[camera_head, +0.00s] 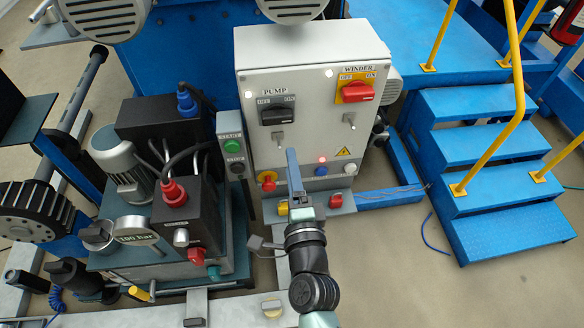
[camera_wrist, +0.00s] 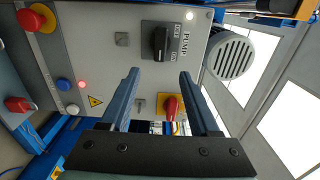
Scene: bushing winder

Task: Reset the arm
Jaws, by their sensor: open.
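My gripper (camera_head: 292,152) is in front of the lower part of the grey control cabinet (camera_head: 250,62) in the head view. Its two blue fingers (camera_wrist: 158,74) are spread apart and empty in the wrist view. The cabinet face fills much of the wrist view, turned on its side. The black PUMP switch (camera_wrist: 160,43) shows beyond the fingertips, and the red WINDER switch (camera_wrist: 171,106) shows between the fingers. I see nothing held, and cannot tell how far the fingertips are from the cabinet.
Blue steps (camera_head: 468,145) with yellow handrails (camera_head: 513,100) stand on the right. A pump unit (camera_head: 130,170) with hoses and a gauge stands close on the left. The START button box (camera_head: 232,147) adjoins the cabinet. Open floor (camera_head: 400,270) lies at the lower right.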

